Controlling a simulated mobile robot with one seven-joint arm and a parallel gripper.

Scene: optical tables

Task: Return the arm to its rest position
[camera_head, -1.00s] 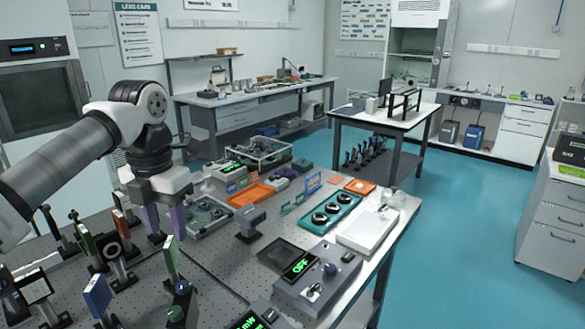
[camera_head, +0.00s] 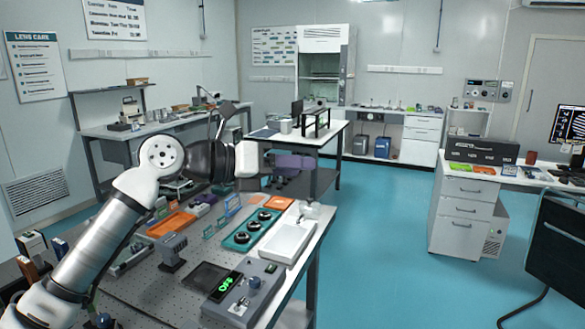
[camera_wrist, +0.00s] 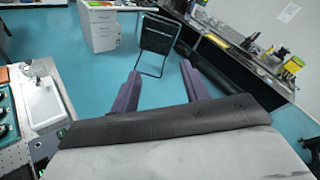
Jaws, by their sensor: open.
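My gripper (camera_head: 296,162) is raised above the optical table (camera_head: 150,287) and points to the right in the head view. Its two purple fingers are apart with nothing between them. In the wrist view my gripper (camera_wrist: 160,92) shows both fingers spread, with blue floor and a black chair (camera_wrist: 158,45) beyond them. My arm (camera_head: 110,225) rises from the lower left and bends at the elbow, clear of the table top.
The table holds a teal tray (camera_head: 233,243) with black round parts, a white tray (camera_head: 276,255), an orange tray (camera_head: 160,229) and a grey box with a green display (camera_head: 226,286). Blue floor (camera_head: 385,235) is open at right. A white drawer cabinet (camera_head: 459,229) stands beyond it.

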